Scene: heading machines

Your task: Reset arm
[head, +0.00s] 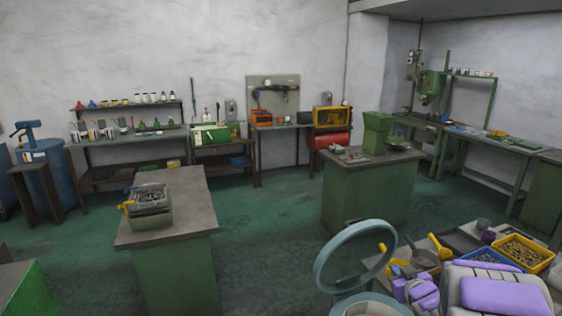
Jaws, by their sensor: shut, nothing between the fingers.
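My arm, white with purple panels, is low at the right edge of the head view, close to the camera. My gripper (404,285), at the left end of this arm, appears shut and empty. It is in front of a cluttered surface, and its fingertips are small and hard to make out. I cannot tell whether it touches anything there. A round grey-blue ring (346,262) stands upright just left of it.
Near the arm are a yellow scoop (440,247), a pan (425,258) and a yellow bin (524,252) of small metal parts. A green cabinet (175,265) stands left, another (365,198) at centre. Green floor (270,225) is open between them. Workbenches line the back wall.

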